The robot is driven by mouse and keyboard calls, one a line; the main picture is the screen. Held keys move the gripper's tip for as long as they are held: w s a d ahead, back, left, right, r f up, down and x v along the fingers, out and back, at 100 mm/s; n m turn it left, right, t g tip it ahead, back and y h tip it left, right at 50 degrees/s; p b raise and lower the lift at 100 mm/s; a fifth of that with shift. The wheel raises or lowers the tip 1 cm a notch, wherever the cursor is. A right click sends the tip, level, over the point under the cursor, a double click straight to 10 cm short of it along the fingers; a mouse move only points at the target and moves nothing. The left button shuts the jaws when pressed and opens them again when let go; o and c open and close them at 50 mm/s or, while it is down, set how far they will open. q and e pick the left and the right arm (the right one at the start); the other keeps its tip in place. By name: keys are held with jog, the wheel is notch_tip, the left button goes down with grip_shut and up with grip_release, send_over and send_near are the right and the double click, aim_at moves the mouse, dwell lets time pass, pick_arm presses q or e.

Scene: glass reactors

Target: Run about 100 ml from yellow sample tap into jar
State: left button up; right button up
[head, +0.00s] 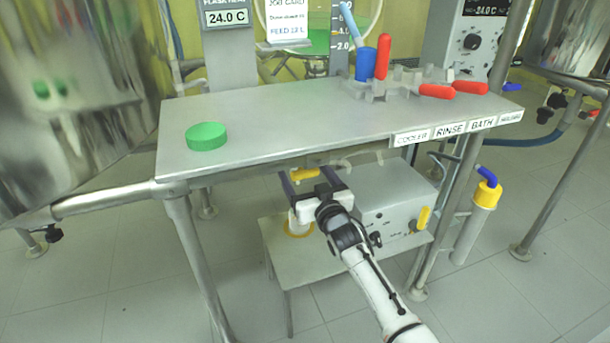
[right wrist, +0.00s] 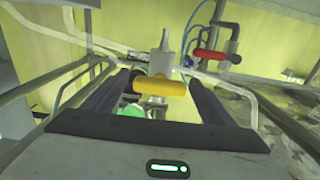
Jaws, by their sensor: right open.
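The yellow sample tap handle (head: 304,173) lies crosswise just below the front edge of the steel bench. In the right wrist view the yellow handle (right wrist: 160,87) lies between the fingers, with a grey valve body behind it. My right gripper (head: 310,182) is open, its two dark fingers on either side of the handle; I cannot tell whether either touches it. The jar (head: 297,222) is partly hidden below my gripper, by a yellow ring on the low stand. Its fill level cannot be seen. My left gripper is not in view.
A green lid (head: 206,136) lies on the bench (head: 270,115). A grey box (head: 388,205) stands on the low stand (head: 320,268), right of my gripper. A red-handled tap (right wrist: 208,54) shows to the right in the right wrist view. Bench legs flank the stand.

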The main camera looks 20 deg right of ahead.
jog(key=c, duration=1.1)
jog(key=shift+o, duration=0.2)
